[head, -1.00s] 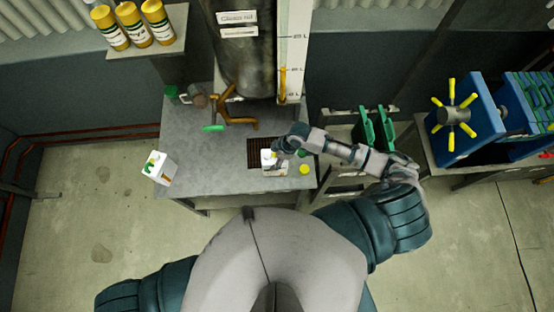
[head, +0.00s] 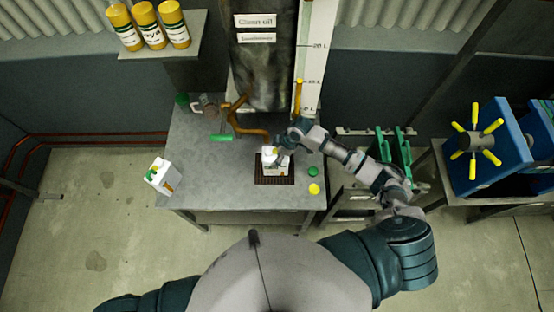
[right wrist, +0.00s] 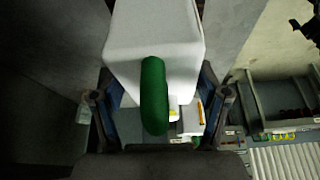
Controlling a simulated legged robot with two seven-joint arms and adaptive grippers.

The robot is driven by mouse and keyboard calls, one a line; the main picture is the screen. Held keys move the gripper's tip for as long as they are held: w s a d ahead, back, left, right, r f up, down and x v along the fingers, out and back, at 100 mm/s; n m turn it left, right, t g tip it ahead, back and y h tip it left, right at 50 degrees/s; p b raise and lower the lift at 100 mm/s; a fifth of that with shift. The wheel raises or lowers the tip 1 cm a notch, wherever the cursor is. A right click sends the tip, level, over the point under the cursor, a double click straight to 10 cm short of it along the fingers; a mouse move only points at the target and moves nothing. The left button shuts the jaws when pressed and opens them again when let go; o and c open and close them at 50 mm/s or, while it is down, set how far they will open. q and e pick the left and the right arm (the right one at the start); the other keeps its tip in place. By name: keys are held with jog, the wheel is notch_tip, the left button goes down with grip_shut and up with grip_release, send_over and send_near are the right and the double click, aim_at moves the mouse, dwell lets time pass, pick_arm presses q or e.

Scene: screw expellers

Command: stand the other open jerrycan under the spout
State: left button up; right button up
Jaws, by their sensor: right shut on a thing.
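A white jerrycan (head: 270,164) is upright at the dark grate (head: 274,181) in the table, by the end of the brown spout (head: 250,131). I cannot tell whether its base touches the grate. My right gripper (head: 287,141) is shut on it and covers part of its top. In the right wrist view its white body (right wrist: 155,40) and green handle (right wrist: 154,95) are between the fingers (right wrist: 158,120). My left gripper is out of view.
A green cap (head: 313,171) and a yellow cap (head: 314,189) lie right of the grate. A green lever (head: 222,138) is on the pipework. The metal table (head: 215,180) is clear between the left jerrycan and grate. A blue machine (head: 485,150) stands at right.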

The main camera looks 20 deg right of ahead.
jog(key=shift+w, duration=0.3)
jog(key=shift+a, duration=0.3)
jog(key=o, duration=1.8)
jog(key=shift+d, duration=0.25)
jog(key=shift+d+r, duration=0.1)
jog(key=shift+r, duration=0.15)
jog(key=v, duration=1.1)
jog(key=shift+s+r, duration=0.1)
jog(key=shift+r, duration=0.1)
